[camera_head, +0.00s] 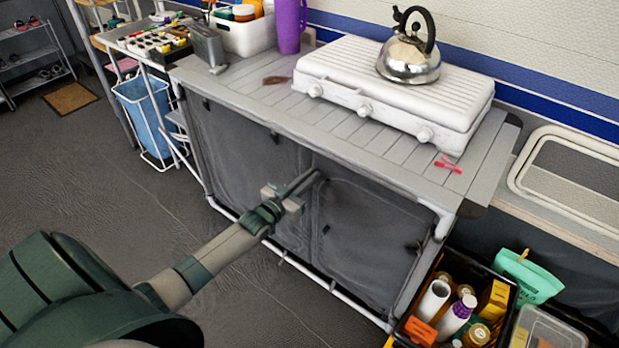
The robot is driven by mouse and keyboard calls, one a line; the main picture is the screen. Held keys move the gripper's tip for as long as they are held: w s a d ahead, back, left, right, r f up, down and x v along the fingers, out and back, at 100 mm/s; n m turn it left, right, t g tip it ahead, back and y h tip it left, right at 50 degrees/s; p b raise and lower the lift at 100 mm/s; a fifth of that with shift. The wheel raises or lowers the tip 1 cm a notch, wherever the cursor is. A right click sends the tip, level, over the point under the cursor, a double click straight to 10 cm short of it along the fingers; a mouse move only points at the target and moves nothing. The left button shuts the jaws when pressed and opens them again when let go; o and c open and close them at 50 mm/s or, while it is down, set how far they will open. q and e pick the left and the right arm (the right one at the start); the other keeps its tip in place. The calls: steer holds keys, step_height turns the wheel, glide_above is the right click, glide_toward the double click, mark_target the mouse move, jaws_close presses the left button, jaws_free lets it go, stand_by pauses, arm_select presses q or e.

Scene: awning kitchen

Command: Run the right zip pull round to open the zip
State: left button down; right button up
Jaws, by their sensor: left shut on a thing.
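The camp kitchen unit has a grey slatted top (370,140) and a dark grey fabric front. The front has a left panel (235,145) and a right panel (365,235), both hanging flat in the frame. My left gripper (312,181) reaches in from the lower left. Its fingers are shut at the upper left corner of the right panel, at the right zip pull. The pull itself is hidden between the fingertips. A small dark tab (326,229) shows below the fingers and another (414,246) at the panel's right. My right gripper is out of view.
A white stove (395,85) with a steel kettle (408,58) stands on top. A black crate of bottles and boxes (404,322) stands by the unit's right leg. A blue bag in a white frame (142,108) is at the left. The floor in front is clear.

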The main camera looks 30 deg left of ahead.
arm_select(q)
steer(key=shift+r, duration=0.3)
steer(key=c, duration=1.9)
jaws_free()
steer(key=shift+o, duration=0.2)
steer(key=shift+f, duration=0.1)
steer(key=s+a, duration=0.1)
steer(key=s, duration=1.6)
steer(key=shift+s+a, duration=0.2)
